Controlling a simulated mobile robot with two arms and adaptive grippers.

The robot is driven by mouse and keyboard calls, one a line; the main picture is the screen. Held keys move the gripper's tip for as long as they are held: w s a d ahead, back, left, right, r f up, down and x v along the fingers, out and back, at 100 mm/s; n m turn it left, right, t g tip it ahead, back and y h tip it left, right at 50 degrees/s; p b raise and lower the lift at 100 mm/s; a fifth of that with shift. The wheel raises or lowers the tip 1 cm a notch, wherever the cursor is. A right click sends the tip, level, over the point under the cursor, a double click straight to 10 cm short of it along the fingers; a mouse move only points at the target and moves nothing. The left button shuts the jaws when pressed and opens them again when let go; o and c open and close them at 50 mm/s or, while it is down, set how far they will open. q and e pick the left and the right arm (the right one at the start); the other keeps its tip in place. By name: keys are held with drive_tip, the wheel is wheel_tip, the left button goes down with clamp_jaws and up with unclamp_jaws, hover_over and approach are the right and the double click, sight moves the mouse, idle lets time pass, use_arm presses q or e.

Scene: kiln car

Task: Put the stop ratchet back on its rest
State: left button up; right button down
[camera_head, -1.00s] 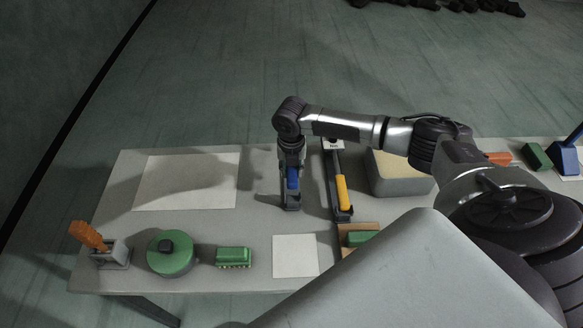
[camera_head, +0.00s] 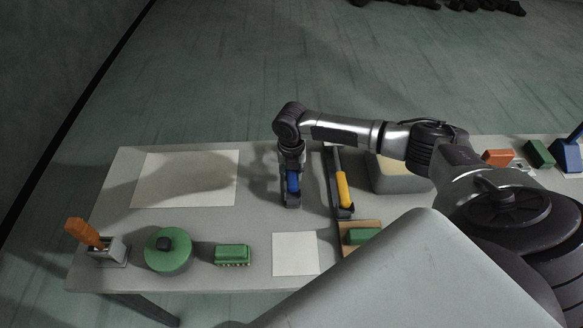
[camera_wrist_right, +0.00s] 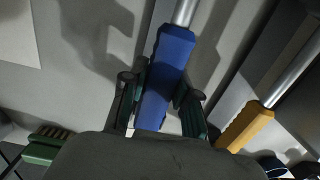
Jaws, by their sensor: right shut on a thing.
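My right gripper (camera_head: 291,204) points down over the table, shut on a blue-handled tool (camera_head: 293,182). In the right wrist view the blue handle (camera_wrist_right: 165,78) lies between the fingers (camera_wrist_right: 160,103), with a metal shaft running away from it. I take this for the stop ratchet; no label shows. Right of it, a yellow-handled tool (camera_head: 343,188) lies along a long dark holder (camera_head: 330,182); its yellow handle also shows in the wrist view (camera_wrist_right: 243,126). Which holder is the ratchet's rest, I cannot tell. My left gripper is not in view.
A grey block (camera_head: 392,178) stands right of the yellow tool. Along the near edge are an orange-handled item (camera_head: 84,233), a round green item (camera_head: 168,254), a green brush (camera_head: 233,254) and a pale sheet (camera_head: 295,254). A larger pale sheet (camera_head: 150,190) lies flat at the back left.

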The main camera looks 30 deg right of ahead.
drive_tip(key=shift+f, duration=0.45)
drive_tip(key=c, duration=0.8)
unclamp_jaws()
drive_tip(key=shift+r, duration=0.15)
drive_tip(key=shift+r+p, duration=3.4)
drive_tip(key=shift+r, duration=0.2)
drive_tip(key=r, duration=1.1)
drive_tip(key=shift+s+a+r, duration=0.25)
drive_tip(key=shift+s+r, duration=0.05)
